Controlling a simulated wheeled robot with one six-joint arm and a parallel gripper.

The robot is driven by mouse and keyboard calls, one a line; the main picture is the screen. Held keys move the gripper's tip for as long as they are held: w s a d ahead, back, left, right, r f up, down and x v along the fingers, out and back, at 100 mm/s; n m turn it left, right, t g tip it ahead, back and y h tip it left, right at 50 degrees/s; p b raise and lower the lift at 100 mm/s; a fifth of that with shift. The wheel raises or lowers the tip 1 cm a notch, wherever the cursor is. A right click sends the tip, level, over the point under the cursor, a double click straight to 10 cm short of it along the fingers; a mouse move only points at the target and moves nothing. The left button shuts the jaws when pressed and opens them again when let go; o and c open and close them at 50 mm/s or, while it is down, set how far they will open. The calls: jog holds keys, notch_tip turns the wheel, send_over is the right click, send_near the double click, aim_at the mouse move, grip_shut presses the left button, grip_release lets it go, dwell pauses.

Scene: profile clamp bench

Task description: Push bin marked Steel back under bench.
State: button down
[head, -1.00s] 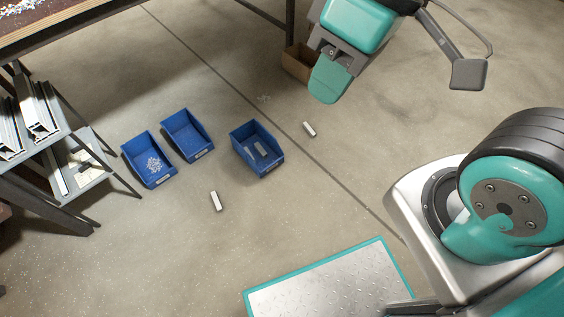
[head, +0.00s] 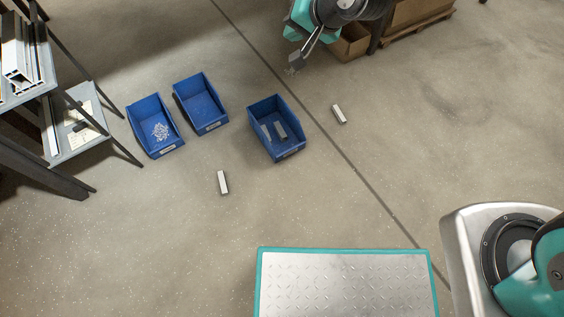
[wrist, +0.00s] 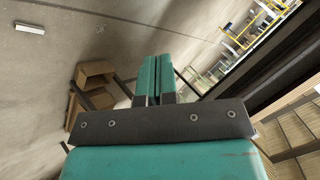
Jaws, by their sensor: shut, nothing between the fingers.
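Three blue bins stand on the open floor in the head view. The left bin (head: 155,126) holds small white bits. The middle bin (head: 200,104) looks empty. The right bin (head: 276,128) holds a few grey profile pieces. Their front labels are too small to read, so I cannot tell which is marked Steel. My gripper (wrist: 157,66) shows in the wrist view with its teal fingers shut together and nothing between them. In the head view my arm is at the top, beyond the right bin and apart from all bins; its fingertips cannot be made out there.
Two loose light bars lie on the floor, one in front of the bins (head: 223,182) and one to their right (head: 339,114). A rack with profiles (head: 75,130) stands at left. A cardboard box (head: 352,42) is near my arm.

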jog(key=w+a+f+m+t+b, duration=0.2)
jog(key=f+b, duration=0.1)
jog(key=f, duration=0.9)
jog(key=w+a+f+m+t+b, duration=0.1)
jog(key=w+f+m+b, duration=0.15)
jog(key=f, duration=0.85)
jog(key=m+t+y+b, duration=0.3)
jog(key=m+t+b, duration=0.25)
jog(key=b, duration=0.55)
send_near(278, 157)
jog(key=shift+t, duration=0.25)
jog(key=b+x, duration=0.4)
jog(key=f+b+x, duration=0.1)
jog(key=b+x, duration=0.1)
jog(key=b, duration=0.1)
jog(key=shift+a, duration=0.1)
jog(key=shift+w+a+r+b, duration=0.25)
jog(key=shift+w+a+b, duration=0.1)
jog(key=shift+w+b, duration=0.15)
